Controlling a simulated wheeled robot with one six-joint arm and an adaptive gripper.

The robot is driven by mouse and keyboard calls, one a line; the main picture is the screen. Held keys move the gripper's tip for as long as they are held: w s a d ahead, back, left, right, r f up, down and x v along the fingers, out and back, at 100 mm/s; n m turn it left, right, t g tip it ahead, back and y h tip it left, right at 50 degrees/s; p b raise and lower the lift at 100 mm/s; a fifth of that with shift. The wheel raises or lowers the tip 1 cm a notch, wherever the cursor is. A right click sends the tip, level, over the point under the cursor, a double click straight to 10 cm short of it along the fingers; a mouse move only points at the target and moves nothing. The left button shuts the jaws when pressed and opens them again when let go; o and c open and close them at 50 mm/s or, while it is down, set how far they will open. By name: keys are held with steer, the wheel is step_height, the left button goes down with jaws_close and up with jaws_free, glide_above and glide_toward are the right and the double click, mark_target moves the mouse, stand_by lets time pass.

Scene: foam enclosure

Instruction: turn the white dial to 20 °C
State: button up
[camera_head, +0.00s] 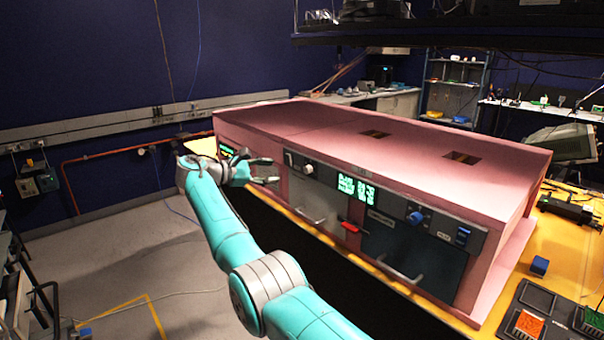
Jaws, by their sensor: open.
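The white dial (308,169) is a small knob on the dark upper strip of the pink foam enclosure's front. My gripper (275,171) is open and empty, with its fingers spread towards the front panel. It is just left of the dial in the picture and appears apart from it. A green-lit display (358,188) is on the same strip, right of the dial; its digits are too small to read surely. The dial's pointer is too small to make out.
The pink enclosure (400,160) stands on a yellow bench. Further right on its front are a blue knob (415,217) and a blue switch (463,235). Below are a red handle (350,227) and a door handle (400,271). Open floor lies left of my arm.

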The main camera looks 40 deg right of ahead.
mark_target(306, 171)
steer(key=s+d+m+h, duration=0.1)
steer(key=d+m, duration=0.2)
steer(key=m, duration=0.5)
steer(key=s+d+f+m+t, duration=0.1)
steer(key=d+m, duration=0.3)
steer(key=m, duration=0.4)
steer(key=s+d+f+m+t+h, duration=0.1)
steer(key=d+m, duration=0.2)
steer(key=m, duration=0.5)
steer(key=shift+d+f+m+h, duration=0.15)
steer(key=shift+d+m+h, duration=0.15)
steer(key=shift+m, duration=0.1)
jaws_close()
